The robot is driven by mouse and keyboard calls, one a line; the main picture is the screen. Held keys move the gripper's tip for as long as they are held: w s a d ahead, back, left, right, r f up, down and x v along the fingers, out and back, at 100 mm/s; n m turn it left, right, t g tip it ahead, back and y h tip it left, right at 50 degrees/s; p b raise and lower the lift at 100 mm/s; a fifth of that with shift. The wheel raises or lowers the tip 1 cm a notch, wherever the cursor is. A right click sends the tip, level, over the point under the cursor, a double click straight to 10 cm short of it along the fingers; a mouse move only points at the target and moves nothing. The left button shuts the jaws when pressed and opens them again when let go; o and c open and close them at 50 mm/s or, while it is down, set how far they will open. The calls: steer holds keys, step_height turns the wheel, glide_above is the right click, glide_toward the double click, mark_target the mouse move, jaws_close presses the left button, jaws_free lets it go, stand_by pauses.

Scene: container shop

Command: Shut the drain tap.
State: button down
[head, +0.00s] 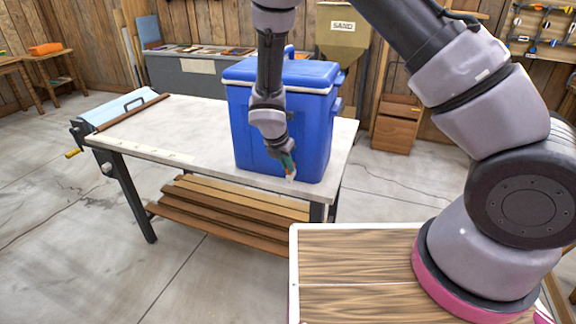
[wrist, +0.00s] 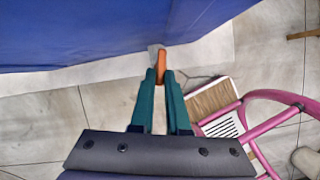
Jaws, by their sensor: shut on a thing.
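A blue cooler (head: 318,130) with a closed lid stands on the pale-topped bench, and its wall (wrist: 100,30) fills the top of the wrist view. The orange lever of the drain tap (wrist: 161,57) sticks out from a grey fitting low on this wall. My gripper (head: 290,168) is at the cooler's lower front, close above the bench edge. In the wrist view the green fingers of my gripper (wrist: 160,77) are closed around the end of the lever. The tap is mostly hidden behind my gripper in the head view.
The bench top (head: 190,130) is clear left of the cooler. Wooden slats (head: 230,205) form a shelf below. A vise-like fixture with a yellow handle (head: 74,153) is on the bench's left end. Bare floor lies in front.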

steer(key=m+g, duration=0.1)
steer(key=m, duration=0.2)
steer(key=w+m+g+h, duration=0.1)
steer(key=m, duration=0.2)
steer(key=a+m+g+h, duration=0.1)
steer(key=m, duration=0.3)
steer(key=shift+w, duration=0.25)
steer(key=shift+m, duration=0.3)
steer(key=c, duration=0.9)
jaws_free()
steer(key=v, duration=1)
steer(key=shift+r, duration=0.35)
steer(key=shift+w+a, duration=0.1)
steer(key=shift+a, duration=0.05)
